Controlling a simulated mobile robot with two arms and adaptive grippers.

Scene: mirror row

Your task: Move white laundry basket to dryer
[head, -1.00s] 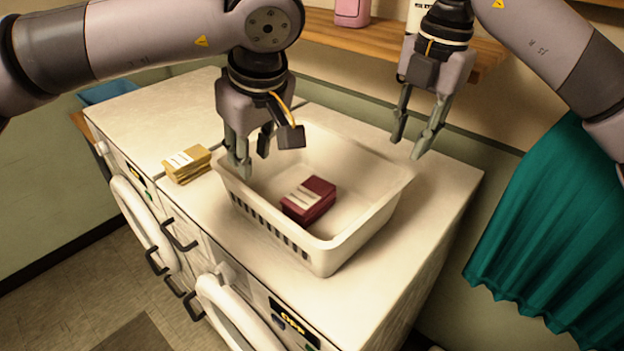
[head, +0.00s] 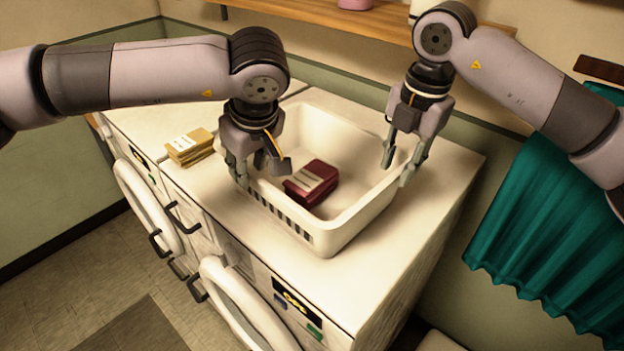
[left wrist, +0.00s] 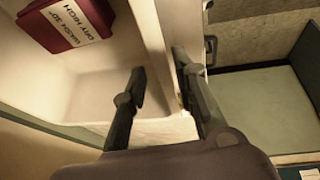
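The white laundry basket (head: 328,238) stands on top of the right-hand front-loading machine (head: 400,250), with a dark red labelled box (head: 312,184) inside. My left gripper (head: 250,172) is at the basket's left rim. In the left wrist view its fingers (left wrist: 162,90) are apart, one inside the basket wall (left wrist: 150,35) and one outside. My right gripper (head: 397,170) is at the right rim, fingers apart, one inside and one apparently outside. Contact with the rim cannot be told at either gripper. Which machine is the dryer cannot be read.
A second white machine (head: 135,120) stands directly to the left, with a small yellow box stack (head: 190,147) on top near the basket. A wooden shelf (head: 320,22) runs along the wall behind. A teal curtain (head: 550,215) hangs at right. Floor is open at lower left.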

